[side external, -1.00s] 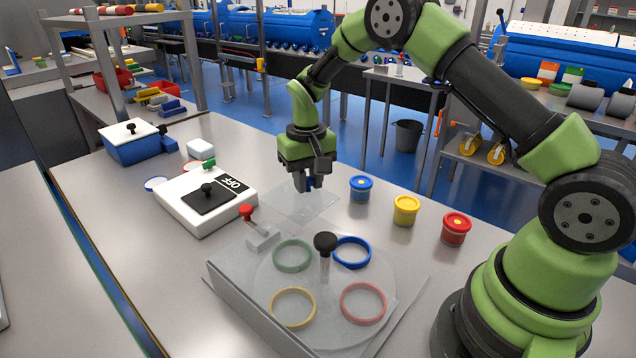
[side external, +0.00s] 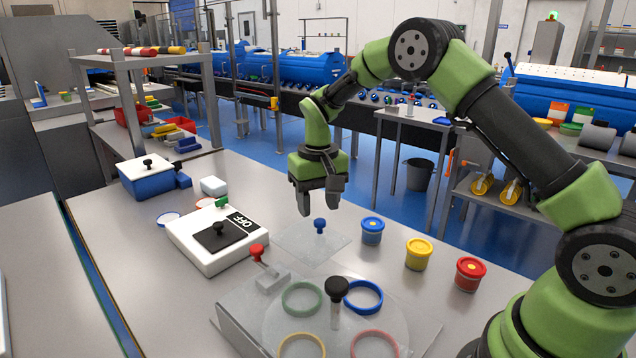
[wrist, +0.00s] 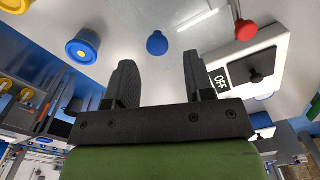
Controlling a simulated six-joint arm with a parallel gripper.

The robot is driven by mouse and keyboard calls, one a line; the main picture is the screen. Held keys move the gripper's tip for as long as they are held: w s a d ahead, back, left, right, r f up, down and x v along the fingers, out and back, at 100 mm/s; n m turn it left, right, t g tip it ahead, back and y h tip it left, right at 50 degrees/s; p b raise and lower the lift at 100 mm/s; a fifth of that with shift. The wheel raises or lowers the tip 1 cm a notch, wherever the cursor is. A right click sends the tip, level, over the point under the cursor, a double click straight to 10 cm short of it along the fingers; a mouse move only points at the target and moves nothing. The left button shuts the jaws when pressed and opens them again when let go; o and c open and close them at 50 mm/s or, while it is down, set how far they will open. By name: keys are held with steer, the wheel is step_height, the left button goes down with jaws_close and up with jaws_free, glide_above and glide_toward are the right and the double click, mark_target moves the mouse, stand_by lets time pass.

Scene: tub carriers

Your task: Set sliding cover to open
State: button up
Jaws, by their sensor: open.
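A clear flat plate (side external: 300,244) with a blue knob (side external: 320,226) lies on the table. A white box (side external: 205,255) left of it has a black square panel (side external: 207,241) with a black knob and a label reading OFF. I cannot tell for certain which of these is the sliding cover. My gripper (side external: 320,208) is open and empty above the blue knob, apart from it. In the wrist view, the blue knob (wrist: 157,43) shows beyond the gap between the fingers (wrist: 157,78), with the black panel (wrist: 262,65) to the right.
Blue (side external: 372,233), yellow (side external: 418,256) and red (side external: 469,276) tubs stand right of the plate. In front are a red-knobbed lever (side external: 257,251) and a clear disc (side external: 375,322) with coloured rings and a black knob. A blue box (side external: 150,182) with a white lid stands back left.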

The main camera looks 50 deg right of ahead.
step_height(320, 180, up, 6)
steer(key=shift+f, duration=0.1)
step_height(320, 180, up, 6)
steer(key=t, duration=0.1)
glide_above(318, 220)
steer(key=s+a, duration=0.2)
steer(key=s, duration=0.1)
steer(key=s+a+r+t+y, duration=0.1)
steer(key=s+a+r+t, duration=0.15)
steer(key=s+r, duration=0.45)
steer(key=s+a+f+t+y, duration=0.1)
steer(key=s+a+t, duration=0.1)
steer(key=s, duration=1.2)
steer(key=shift+s+t, duration=0.25)
steer(key=shift+t, duration=0.6)
